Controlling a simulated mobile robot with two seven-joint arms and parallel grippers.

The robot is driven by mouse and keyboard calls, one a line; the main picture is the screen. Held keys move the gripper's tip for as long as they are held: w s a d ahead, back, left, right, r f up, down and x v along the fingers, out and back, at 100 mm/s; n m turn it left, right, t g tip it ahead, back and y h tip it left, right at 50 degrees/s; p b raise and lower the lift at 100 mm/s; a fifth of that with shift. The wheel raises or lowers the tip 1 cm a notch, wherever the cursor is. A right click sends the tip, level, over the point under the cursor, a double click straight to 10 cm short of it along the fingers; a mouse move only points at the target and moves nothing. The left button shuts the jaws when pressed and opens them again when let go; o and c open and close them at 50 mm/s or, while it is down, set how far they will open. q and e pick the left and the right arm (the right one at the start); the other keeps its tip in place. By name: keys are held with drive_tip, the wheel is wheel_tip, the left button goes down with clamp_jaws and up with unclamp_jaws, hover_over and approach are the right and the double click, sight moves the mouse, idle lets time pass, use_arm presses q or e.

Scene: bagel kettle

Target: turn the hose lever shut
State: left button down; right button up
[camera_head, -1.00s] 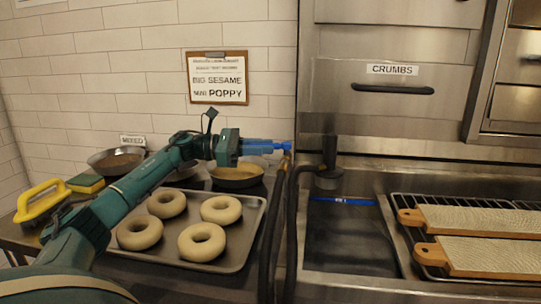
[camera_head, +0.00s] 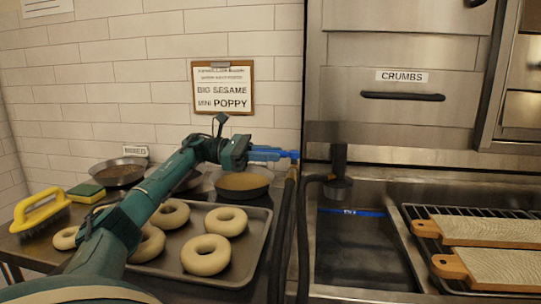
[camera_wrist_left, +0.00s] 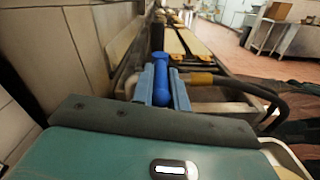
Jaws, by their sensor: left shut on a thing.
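My left gripper (camera_head: 272,154) reaches across from the left, beside the wall near the kettle's edge. Its blue fingers are shut on the blue hose lever (camera_wrist_left: 160,80), which lies between them in the left wrist view. In the head view the fingers hide most of the lever. A brass-coloured fitting (camera_wrist_left: 202,79) and the dark hose (camera_wrist_left: 258,92) are just right of the lever in the wrist view. In the head view the hose (camera_head: 303,235) hangs down in front of the kettle's left side. My right gripper is not in view.
A tray (camera_head: 172,273) with several bagels lies below my left arm. Pans, including one with yellowish contents (camera_head: 242,184), stand behind it. A yellow brush (camera_head: 40,210) and a sponge (camera_head: 86,192) are at the left. The water-filled kettle (camera_head: 362,255) and two boards (camera_head: 490,232) are at the right.

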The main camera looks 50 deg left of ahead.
use_arm(q)
drive_tip(key=shift+r, duration=0.1)
drive_tip(key=c, duration=1.4)
unclamp_jaws()
drive_tip(key=shift+p+v, duration=0.55)
drive_tip(key=shift+v, duration=5.95)
